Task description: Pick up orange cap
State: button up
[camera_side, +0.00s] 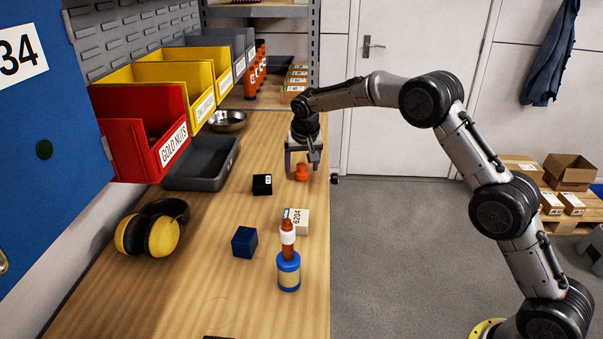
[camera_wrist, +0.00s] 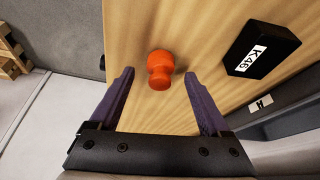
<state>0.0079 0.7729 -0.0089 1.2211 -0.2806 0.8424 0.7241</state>
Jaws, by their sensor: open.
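The orange cap (camera_side: 301,172) is a small knobbed piece on the wooden bench near its right edge. In the wrist view the orange cap (camera_wrist: 160,70) lies ahead of my fingertips, roughly centred between them, with clear wood around it. My gripper (camera_side: 303,160) points down at the bench, just behind the cap in the side view. In the wrist view my gripper (camera_wrist: 158,85) has its two fingers spread wide with nothing between them. The cap appears apart from both fingers.
A black box (camera_side: 262,184) marked K46 in the wrist view (camera_wrist: 260,48) lies near the cap. A white box (camera_side: 298,221), a blue cube (camera_side: 245,242) and a blue-based bottle (camera_side: 289,272) stand nearer the camera. A grey tray (camera_side: 232,158) is left. The bench edge is close on the right.

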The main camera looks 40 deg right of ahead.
jog(key=shift+x, duration=0.9)
grip_shut()
